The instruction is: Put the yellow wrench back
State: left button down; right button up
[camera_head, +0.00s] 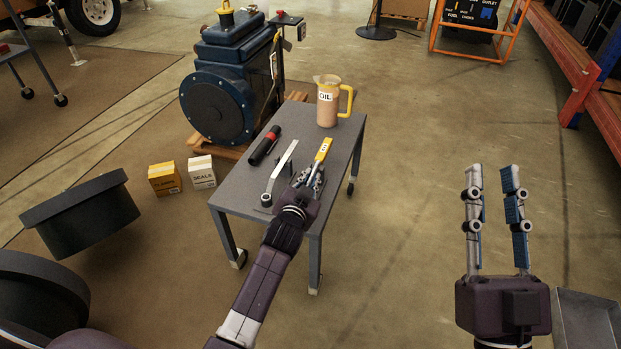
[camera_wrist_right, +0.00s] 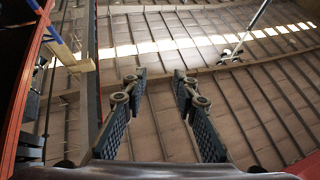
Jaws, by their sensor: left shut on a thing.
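The yellow wrench (camera_head: 323,150) is at the right part of the grey table (camera_head: 235,187) in the head view, its yellow length pointing away from me. My left gripper (camera_head: 312,176) is shut on the near end of the yellow wrench, at the table's near right side. The fingers partly hide that end, and I cannot tell whether the wrench touches the tabletop. My right gripper (camera_head: 493,172) is open and empty, raised to the right of the table. Its open fingers also show in the right wrist view (camera_wrist_right: 158,90), with nothing between them.
A silver wrench (camera_head: 280,171) and a black and red flashlight (camera_head: 265,146) lie left of the yellow wrench. An oil jug (camera_head: 327,103) stands at the table's far end. Two small boxes, one yellow (camera_head: 164,178) and one white (camera_head: 201,172), sit on the floor.

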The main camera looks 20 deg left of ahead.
dwell(0.4)
pick_arm(q)
jog(key=c, duration=1.9)
grip_release()
jog(key=shift+f, duration=0.25)
jog(key=v, duration=1.2)
